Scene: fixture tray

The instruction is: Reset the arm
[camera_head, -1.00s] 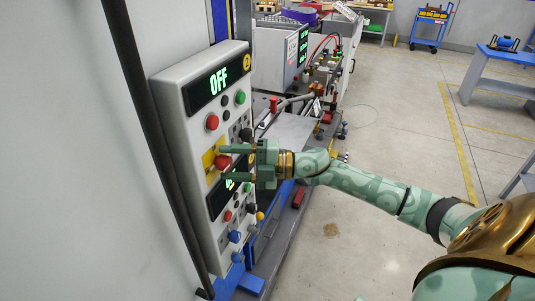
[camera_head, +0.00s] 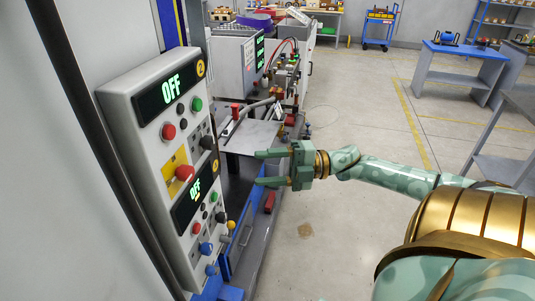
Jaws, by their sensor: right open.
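My right arm comes in from the right. My right gripper (camera_head: 268,168) is open and empty, its two fingers pointing left toward the control panel (camera_head: 118,100). A clear gap lies between the fingertips and the panel face. The panel has two lit displays, and both read OFF: an upper display (camera_head: 172,88) and a lower display (camera_head: 195,187). A large red button on a yellow plate (camera_head: 184,173) sits between them. My left gripper is not in view.
A machine bench with a grey plate (camera_head: 252,137) and a hose stands behind the gripper. A blue workbench (camera_head: 462,52) and a blue cart (camera_head: 378,28) stand farther back. The floor (camera_head: 365,110) at the centre right is open.

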